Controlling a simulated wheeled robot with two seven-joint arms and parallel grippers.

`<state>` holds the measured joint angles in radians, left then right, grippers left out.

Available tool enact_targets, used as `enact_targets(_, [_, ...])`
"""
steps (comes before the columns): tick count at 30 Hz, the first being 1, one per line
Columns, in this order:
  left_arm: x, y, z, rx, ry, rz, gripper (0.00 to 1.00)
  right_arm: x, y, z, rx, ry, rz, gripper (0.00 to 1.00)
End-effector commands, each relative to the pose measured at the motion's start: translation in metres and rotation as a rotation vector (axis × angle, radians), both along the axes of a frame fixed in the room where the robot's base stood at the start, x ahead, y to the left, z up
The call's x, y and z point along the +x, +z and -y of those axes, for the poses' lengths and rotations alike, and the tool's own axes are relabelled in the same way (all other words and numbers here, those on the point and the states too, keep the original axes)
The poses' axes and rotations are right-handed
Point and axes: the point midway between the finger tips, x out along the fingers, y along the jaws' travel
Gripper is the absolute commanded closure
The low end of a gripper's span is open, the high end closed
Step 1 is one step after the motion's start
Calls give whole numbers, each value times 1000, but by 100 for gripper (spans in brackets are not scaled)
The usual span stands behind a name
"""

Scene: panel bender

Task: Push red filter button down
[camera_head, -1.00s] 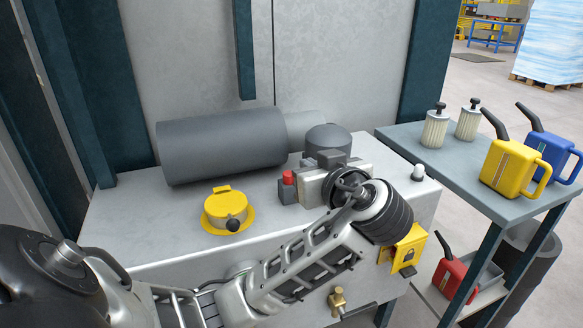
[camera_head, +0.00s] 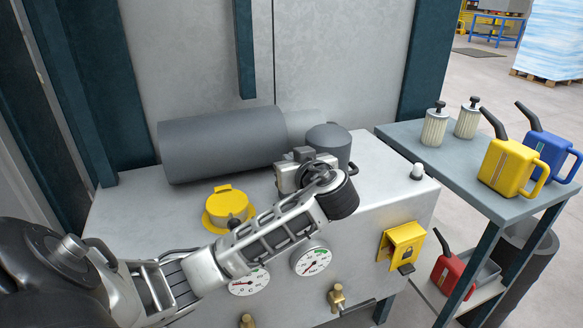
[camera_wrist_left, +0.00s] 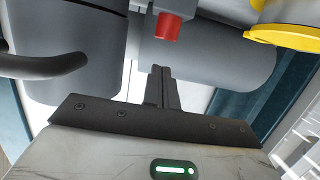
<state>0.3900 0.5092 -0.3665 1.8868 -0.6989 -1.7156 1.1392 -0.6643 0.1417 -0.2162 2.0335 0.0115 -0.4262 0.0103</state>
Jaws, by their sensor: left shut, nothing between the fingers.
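The red filter button (camera_wrist_left: 168,27) shows in the left wrist view as a small red cylinder on a dark grey block (camera_wrist_left: 158,10). It is near the top of that view, just beyond the tips of my left gripper (camera_wrist_left: 160,70). The fingers are shut together with nothing between them and appear apart from the button. In the head view my left gripper (camera_head: 303,154) is over the machine top beside the dark grey cylinder, and my wrist hides the button there. My right gripper is not in view.
A large grey cylinder (camera_head: 220,145) and an upright dark cylinder (camera_head: 330,141) stand behind the gripper. A yellow cap (camera_head: 227,206) lies to the left. Gauges (camera_head: 312,261) and a yellow lock switch (camera_head: 403,243) are on the front panel. A side table (camera_head: 440,160) holds filters and cans.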

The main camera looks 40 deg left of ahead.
Motion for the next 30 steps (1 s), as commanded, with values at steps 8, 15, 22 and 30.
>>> enact_targets(8, [0, -23, 0, 1, 1, 1, 100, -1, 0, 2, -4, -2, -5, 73])
enact_targets(15, [0, -24, 0, 0, 1, 2, 100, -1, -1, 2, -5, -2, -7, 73])
enact_targets(22, [0, -36, 1, -2, 0, 1, 100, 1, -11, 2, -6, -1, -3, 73])
enact_targets(30, [-1, -47, 0, 1, 1, 0, 100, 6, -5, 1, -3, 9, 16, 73])
